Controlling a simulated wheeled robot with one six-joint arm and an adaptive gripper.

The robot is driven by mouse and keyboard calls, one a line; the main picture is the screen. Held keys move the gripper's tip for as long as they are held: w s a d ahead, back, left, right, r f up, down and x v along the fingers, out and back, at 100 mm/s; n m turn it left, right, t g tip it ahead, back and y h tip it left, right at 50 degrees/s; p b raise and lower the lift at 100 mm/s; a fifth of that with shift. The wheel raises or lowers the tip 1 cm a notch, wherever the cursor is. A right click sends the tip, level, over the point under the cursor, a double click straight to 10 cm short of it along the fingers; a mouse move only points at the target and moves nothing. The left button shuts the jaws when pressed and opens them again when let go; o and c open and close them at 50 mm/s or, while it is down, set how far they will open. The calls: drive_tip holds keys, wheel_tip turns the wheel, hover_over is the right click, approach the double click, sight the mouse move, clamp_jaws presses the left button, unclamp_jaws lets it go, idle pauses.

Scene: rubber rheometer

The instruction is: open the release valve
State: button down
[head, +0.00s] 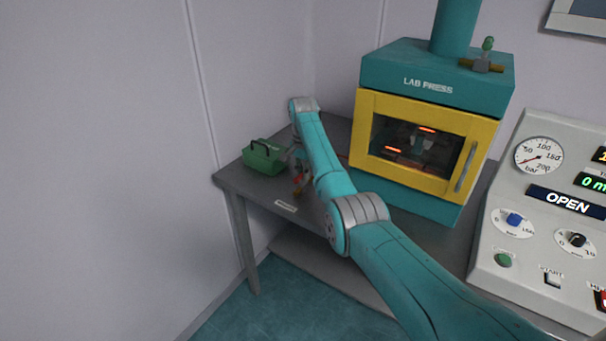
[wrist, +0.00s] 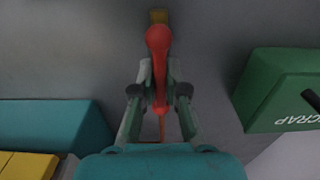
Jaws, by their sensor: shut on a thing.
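A red handle (wrist: 158,40) with a rounded end lies between the fingers of my gripper (wrist: 159,88) in the wrist view. My gripper is shut on it. A small brass-coloured piece (wrist: 159,16) shows just beyond the rounded end. In the head view the red handle (head: 297,179) is a small spot low beside my arm, above the grey bench; my arm partly hides it and my gripper. A brass valve (head: 481,66) with a green upright knob (head: 488,44) sits on top of the lab press, away from my gripper. I cannot read which valve is the release valve.
A green scrap box (head: 264,157) stands on the grey bench (head: 240,180), left of my gripper; it is close at right in the wrist view (wrist: 270,90). The teal lab press (head: 435,75) with its shut yellow door stands right. A control panel (head: 535,240) reads OPEN.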

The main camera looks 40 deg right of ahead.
drive_tip(key=c, duration=1.2)
unclamp_jaws()
drive_tip(key=shift+r, duration=0.15)
wheel_tip(320, 180, up, 12)
drive_tip(key=shift+f, duration=0.2)
